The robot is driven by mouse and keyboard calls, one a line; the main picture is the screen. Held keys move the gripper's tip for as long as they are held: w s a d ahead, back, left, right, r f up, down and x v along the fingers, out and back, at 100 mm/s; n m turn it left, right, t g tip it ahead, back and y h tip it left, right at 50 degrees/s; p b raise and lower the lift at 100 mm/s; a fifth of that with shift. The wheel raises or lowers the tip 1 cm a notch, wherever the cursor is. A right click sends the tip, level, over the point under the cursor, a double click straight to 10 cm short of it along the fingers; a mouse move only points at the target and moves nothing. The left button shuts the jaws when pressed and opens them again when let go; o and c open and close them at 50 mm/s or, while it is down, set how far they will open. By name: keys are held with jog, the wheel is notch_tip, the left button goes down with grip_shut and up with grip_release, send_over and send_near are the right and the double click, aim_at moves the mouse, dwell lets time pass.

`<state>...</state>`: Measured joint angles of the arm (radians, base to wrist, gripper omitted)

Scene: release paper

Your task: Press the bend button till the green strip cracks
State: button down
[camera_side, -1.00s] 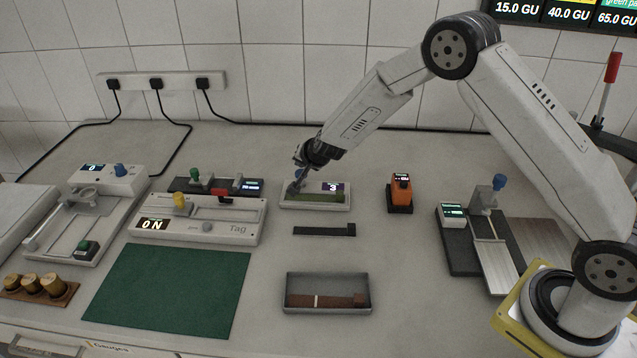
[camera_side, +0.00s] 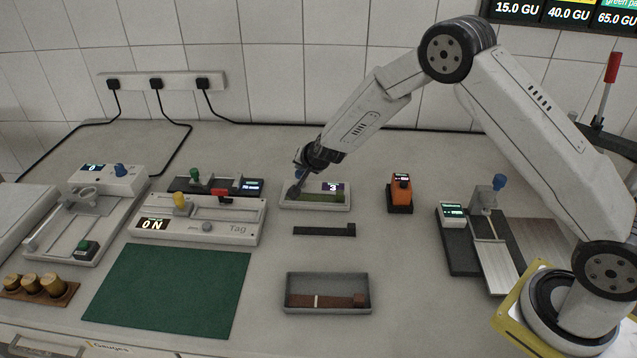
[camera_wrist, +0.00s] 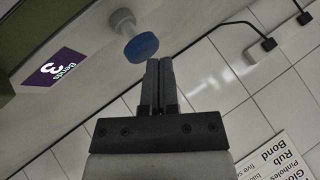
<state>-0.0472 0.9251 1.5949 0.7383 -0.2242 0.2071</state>
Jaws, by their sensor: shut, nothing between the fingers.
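The bend tester (camera_side: 318,206) is a small white unit at the back middle of the bench. A green strip (camera_side: 322,197) lies along it; I see no clear crack at this size. Its display (camera_side: 333,187) shows 3, and reads "Bends 3" in the wrist view (camera_wrist: 57,66). The blue bend button (camera_wrist: 141,47) stands on a pale stem, just off my fingertips in the wrist view. My gripper (camera_wrist: 160,62) is shut and empty, pointing at the tester's left end. Whether the fingers touch the button I cannot tell.
A dark strip (camera_side: 322,231) lies in front of the tester. A grey tray (camera_side: 327,279) with brown strips is nearer the front. An orange device (camera_side: 400,190) stands to the right, a white unit marked "Tag" (camera_side: 240,229) to the left. A green mat (camera_side: 170,290) lies front left.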

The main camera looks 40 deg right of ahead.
aim_at(302, 174)
jog(key=shift+f, duration=0.9)
dwell(1.3)
jog(key=shift+r, duration=1.35)
jog(key=shift+r, duration=0.15)
jog(key=shift+r, duration=2.4)
